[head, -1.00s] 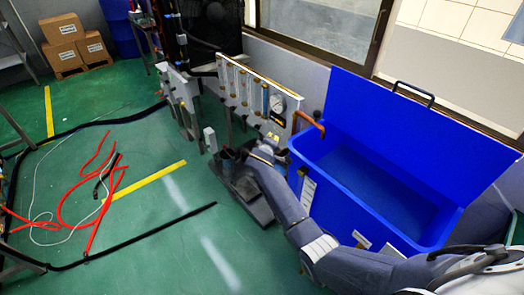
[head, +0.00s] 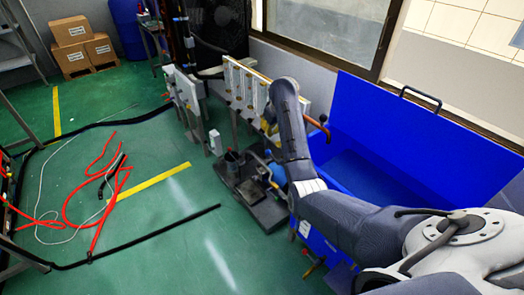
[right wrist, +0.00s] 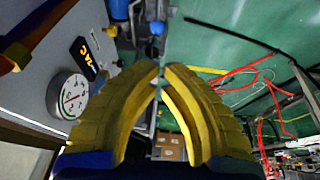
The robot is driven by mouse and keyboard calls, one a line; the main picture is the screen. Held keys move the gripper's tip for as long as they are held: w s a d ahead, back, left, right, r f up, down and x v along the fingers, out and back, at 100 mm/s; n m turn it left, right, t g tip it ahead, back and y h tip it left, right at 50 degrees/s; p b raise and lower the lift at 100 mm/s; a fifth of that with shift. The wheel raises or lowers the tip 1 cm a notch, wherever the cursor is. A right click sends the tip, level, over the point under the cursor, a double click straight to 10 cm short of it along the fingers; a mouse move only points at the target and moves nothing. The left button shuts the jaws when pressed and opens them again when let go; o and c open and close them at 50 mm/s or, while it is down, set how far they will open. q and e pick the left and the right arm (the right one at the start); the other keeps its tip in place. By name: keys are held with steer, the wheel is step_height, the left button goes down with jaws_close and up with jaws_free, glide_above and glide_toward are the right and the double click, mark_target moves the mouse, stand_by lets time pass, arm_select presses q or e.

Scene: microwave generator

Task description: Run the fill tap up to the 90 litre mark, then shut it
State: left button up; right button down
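The blue tank (head: 415,115) stands open at the right in the head view, its lid raised. My right arm crosses in front and hides much of its near side. A copper-coloured spout (head: 318,126) bends over the tank's left end. I cannot make out the tap handle. My left gripper is out of view.
A panel with upright tubes (head: 242,88) stands left of my forearm. A round dial gauge (right wrist: 70,95) is beside the fingers in the wrist view. A dark floor base (head: 255,200) stands below the panel. Red hoses (head: 95,190) lie on the green floor at left.

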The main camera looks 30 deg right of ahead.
glide_toward(269, 152)
steer(key=x, duration=0.6)
steer(key=shift+w+f, duration=0.2)
steer(key=shift+w, duration=0.2)
steer(key=shift+w+d+f, duration=0.1)
steer(key=shift+f, duration=0.75)
